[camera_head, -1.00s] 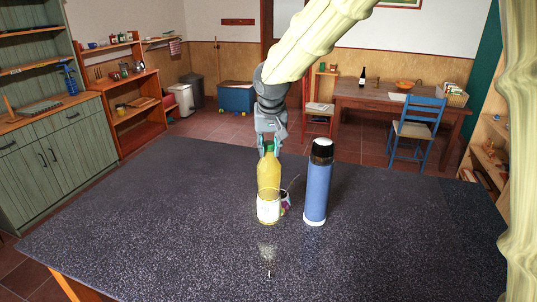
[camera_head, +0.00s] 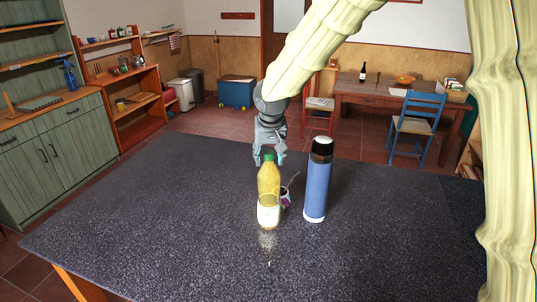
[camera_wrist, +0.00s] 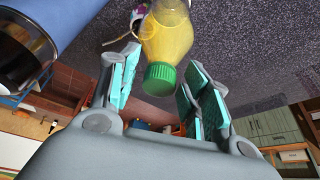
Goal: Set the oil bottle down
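The oil bottle (camera_head: 268,185) is yellow with a green cap and a pale label. It stands upright on the dark speckled table (camera_head: 160,215). My gripper (camera_head: 269,160) is behind and around the height of its cap. In the wrist view the oil bottle (camera_wrist: 167,40) shows with its green cap toward my gripper (camera_wrist: 160,85). The teal finger pads are spread wide on both sides of the cap, with gaps, and nothing is held.
A blue bottle with a black top (camera_head: 317,180) stands close on the right of the oil bottle. A small cup with a thin handle or spoon (camera_head: 286,198) is partly hidden behind the oil bottle. The table is clear to the left and in front.

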